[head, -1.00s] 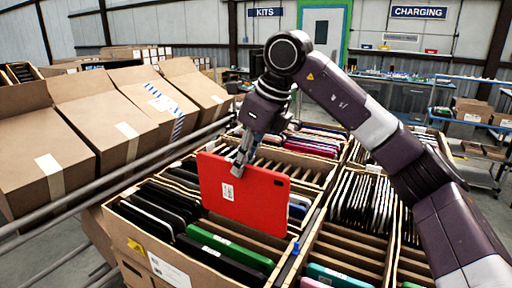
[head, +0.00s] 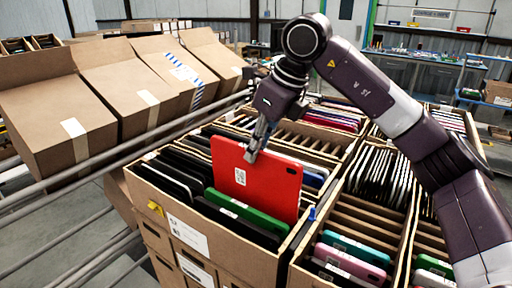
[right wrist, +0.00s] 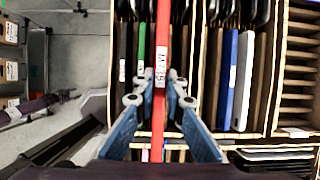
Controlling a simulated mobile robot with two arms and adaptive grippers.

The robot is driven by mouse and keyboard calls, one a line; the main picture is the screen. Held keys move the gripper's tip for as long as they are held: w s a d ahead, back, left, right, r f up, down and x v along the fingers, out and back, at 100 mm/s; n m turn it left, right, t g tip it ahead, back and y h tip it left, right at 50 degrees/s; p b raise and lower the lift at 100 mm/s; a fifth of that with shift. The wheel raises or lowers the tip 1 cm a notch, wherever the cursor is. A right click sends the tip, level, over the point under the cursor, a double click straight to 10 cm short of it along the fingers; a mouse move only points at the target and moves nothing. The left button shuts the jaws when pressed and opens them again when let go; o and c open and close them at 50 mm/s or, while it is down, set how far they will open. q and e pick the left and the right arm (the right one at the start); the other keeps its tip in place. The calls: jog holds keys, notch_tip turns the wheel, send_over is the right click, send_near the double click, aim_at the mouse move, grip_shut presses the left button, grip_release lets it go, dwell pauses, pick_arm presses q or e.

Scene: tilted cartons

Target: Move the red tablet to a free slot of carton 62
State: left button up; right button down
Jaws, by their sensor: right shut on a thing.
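My right gripper (head: 251,155) is shut on the top edge of the red tablet (head: 262,187), which stands upright with a white label. The tablet's lower edge is hidden behind a green tablet (head: 245,212) in the near left carton (head: 262,262). In the right wrist view the red tablet (right wrist: 161,45) runs between the two fingers (right wrist: 160,88), close beside the green tablet (right wrist: 141,50). Whether it touches the slot floor is hidden. The carton's front label (head: 188,237) is too small to read surely. My left gripper is not in view.
Dark tablets (head: 172,180) fill slots left of the red one; a blue tablet (right wrist: 241,80) stands to its right. Empty slots (head: 365,215) show in the neighbouring carton, with teal and pink tablets nearer. Rails (head: 110,160) and closed brown boxes (head: 125,85) lie left.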

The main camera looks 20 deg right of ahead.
aim_at(256, 197)
jog(key=shift+f+b, duration=4.6)
jog(key=shift+f, duration=1.9)
jog(key=shift+f, duration=0.25)
jog(key=c, duration=1.9)
grip_release()
jog(key=shift+f, duration=0.1)
